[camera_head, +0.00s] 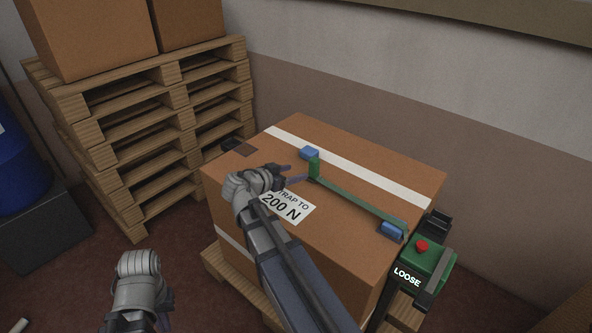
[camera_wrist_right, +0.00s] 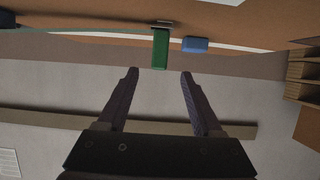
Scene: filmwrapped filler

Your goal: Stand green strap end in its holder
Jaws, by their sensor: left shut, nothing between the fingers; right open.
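The green strap (camera_head: 360,202) runs along the top of the large carton. Its green end (camera_head: 314,167) stands upright near the middle of the top; the right wrist view, upside down, also shows the end (camera_wrist_right: 160,50). A small grey piece (camera_wrist_right: 165,22) is at its base; I cannot tell if this is the holder. My right gripper (camera_head: 294,175) is open and empty, its fingertips just left of the strap end. In the wrist view the end lines up between the fingertips, apart from both. My left gripper (camera_head: 156,318) is shut and empty, low at the left, away from the carton.
A pallet stack (camera_head: 150,125) and blue drum (camera_head: 20,165) are at left.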

